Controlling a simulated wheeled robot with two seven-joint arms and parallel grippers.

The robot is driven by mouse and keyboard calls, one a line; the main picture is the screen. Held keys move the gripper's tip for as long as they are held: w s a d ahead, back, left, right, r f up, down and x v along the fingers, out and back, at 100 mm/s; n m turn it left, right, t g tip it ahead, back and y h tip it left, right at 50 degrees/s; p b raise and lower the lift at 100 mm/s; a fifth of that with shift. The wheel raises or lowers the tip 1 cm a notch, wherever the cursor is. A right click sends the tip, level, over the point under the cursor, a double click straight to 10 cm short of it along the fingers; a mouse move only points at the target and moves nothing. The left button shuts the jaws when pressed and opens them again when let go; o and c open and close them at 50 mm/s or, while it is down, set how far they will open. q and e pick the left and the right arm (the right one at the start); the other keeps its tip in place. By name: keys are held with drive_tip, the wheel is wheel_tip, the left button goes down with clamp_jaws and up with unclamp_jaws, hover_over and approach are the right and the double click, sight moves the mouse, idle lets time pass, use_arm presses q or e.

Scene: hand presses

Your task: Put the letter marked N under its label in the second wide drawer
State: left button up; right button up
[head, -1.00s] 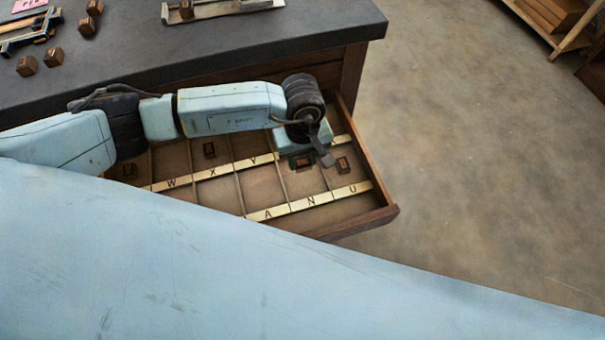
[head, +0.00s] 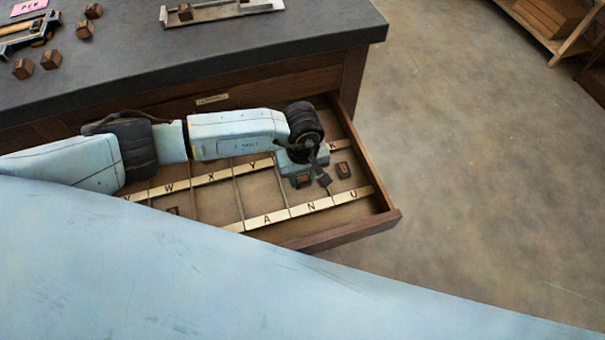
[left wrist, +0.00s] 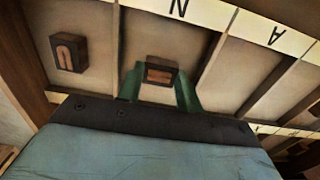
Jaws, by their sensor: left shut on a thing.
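My left gripper (head: 303,180) reaches into the open wide drawer (head: 385,212) and is shut on a small dark brown letter block (left wrist: 160,72). Its fingers (left wrist: 160,90) grip the block from both sides in the left wrist view; its letter is not clearly readable. The block is in the compartment beside the pale strip's N label (head: 310,206), which also shows upside down in the left wrist view (left wrist: 180,8). I cannot tell whether it touches the drawer floor. My right gripper is not in view.
A block (head: 343,170) with a U-like mark lies in the compartment to the right, by the U label (head: 352,195). Thin dividers separate compartments. Another block (head: 172,210) lies at left. Several blocks (head: 50,58) and a composing tray (head: 222,11) are on the dark worktop (head: 200,60).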

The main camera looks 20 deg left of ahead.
sight(302, 179)
use_arm(q)
drive_tip(key=o, duration=1)
drive_tip(key=shift+c, duration=0.2)
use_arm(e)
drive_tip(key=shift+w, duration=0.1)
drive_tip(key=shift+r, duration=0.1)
use_arm(q)
wheel_tip(302, 179, up, 4)
drive_tip(key=shift+r+p, duration=0.1)
drive_tip(key=shift+p, duration=0.6)
wheel_tip(302, 179, up, 8)
drive_tip(key=p, duration=0.1)
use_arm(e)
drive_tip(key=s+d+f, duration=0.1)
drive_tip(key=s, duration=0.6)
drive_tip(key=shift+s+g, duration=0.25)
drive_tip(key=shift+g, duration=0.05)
